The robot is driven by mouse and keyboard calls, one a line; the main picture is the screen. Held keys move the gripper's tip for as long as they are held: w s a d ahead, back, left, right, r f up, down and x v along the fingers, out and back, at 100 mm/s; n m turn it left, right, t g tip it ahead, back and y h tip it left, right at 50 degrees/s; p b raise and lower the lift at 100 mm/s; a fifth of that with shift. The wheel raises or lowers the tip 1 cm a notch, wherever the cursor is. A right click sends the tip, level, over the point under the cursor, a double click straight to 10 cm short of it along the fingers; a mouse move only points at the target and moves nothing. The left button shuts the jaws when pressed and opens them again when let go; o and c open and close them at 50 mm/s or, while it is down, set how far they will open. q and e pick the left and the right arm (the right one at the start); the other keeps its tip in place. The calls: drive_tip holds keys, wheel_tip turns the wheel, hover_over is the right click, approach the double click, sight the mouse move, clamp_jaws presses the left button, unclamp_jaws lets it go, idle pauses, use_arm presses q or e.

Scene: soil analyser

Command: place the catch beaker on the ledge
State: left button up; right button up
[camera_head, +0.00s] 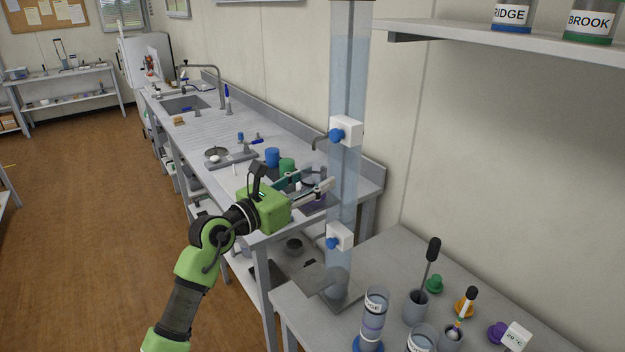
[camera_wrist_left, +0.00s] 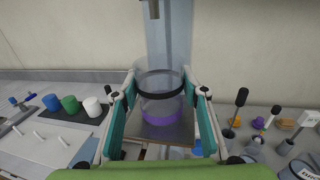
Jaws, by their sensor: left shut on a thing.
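The catch beaker (camera_wrist_left: 160,98) is clear, with a black band near its top and a purple base. My left gripper (camera_wrist_left: 160,94) is shut on it, a finger on each side, and holds it upright. In the head view my left gripper (camera_head: 312,188) is beside the tall clear column (camera_head: 347,85), and the beaker is mostly hidden by its fingers. The ledge (camera_head: 312,278) is a grey plate low on the column. In the wrist view the ledge (camera_wrist_left: 150,133) shows below the beaker; I cannot tell the gap. My right gripper is not in view.
An upper tap (camera_head: 342,132) with a spout and a lower tap (camera_head: 338,238) jut from the column. Labelled cylinders (camera_head: 374,315), a grey cup (camera_head: 415,307) and coloured stoppers stand on the near table. A long bench (camera_head: 205,125) lies behind my arm.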

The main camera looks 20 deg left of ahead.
use_arm(q)
drive_tip(key=o, duration=1.2)
drive_tip(key=shift+f, duration=0.15)
drive_tip(key=shift+b+v, duration=1.75)
drive_tip(key=shift+v, duration=4.3)
